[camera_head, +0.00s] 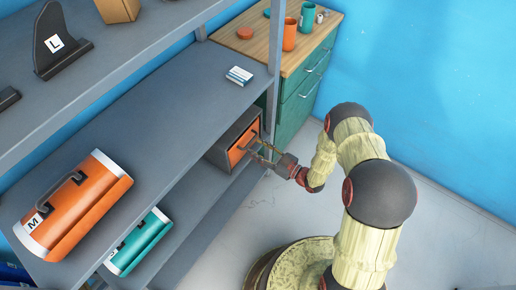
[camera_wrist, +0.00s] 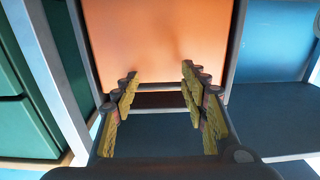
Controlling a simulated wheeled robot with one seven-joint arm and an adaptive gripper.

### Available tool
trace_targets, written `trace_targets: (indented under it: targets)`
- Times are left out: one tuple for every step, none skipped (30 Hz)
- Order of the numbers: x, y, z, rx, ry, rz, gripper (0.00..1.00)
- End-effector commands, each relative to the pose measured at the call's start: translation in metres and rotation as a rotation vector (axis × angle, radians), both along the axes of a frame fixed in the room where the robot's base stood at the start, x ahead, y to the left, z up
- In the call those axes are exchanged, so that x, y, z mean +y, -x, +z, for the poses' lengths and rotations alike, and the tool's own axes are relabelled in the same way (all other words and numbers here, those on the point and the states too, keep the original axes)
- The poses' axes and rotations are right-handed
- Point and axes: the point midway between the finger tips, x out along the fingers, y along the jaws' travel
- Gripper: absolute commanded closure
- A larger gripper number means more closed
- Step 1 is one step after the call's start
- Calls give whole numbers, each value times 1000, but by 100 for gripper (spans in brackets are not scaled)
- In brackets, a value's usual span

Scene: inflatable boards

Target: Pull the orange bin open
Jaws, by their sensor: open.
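The orange bin (camera_head: 241,146) sits in a grey housing (camera_head: 222,151) on a lower shelf of the grey rack in the head view. Its orange front (camera_wrist: 160,40) fills the upper middle of the wrist view. My gripper (camera_head: 257,145) is open, its fingers pointing at the bin's front. In the wrist view the gripper's two fingers (camera_wrist: 160,80) are spread apart before the lower part of the orange front, with nothing seen between them. I cannot tell whether the fingertips touch the bin.
A rack post (camera_head: 273,70) stands close beside the bin, with a green drawer cabinet (camera_head: 303,90) behind it. A large orange roll (camera_head: 75,205) and a teal roll (camera_head: 138,242) lie on the shelves. A small white-blue box (camera_head: 240,76) lies on the shelf above. The floor (camera_head: 440,225) at right is clear.

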Motion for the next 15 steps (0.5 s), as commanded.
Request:
trace_targets:
  targets:
    - [0, 0, 0, 0, 0, 0, 61]
    - [0, 0, 0, 0, 0, 0, 62]
    - [0, 0, 0, 0, 0, 0, 65]
    - [0, 0, 0, 0, 0, 0, 66]
    - [0, 0, 0, 0, 0, 0, 68]
    - [0, 0, 0, 0, 0, 0, 70]
    - [0, 0, 0, 0, 0, 0, 72]
    - [0, 0, 0, 0, 0, 0, 74]
    - [0, 0, 0, 0, 0, 0, 76]
    - [0, 0, 0, 0, 0, 0, 78]
    - [0, 0, 0, 0, 0, 0, 80]
    - [0, 0, 0, 0, 0, 0, 82]
    - [0, 0, 0, 0, 0, 0, 84]
    - [0, 0, 0, 0, 0, 0, 85]
    - [0, 0, 0, 0, 0, 0, 88]
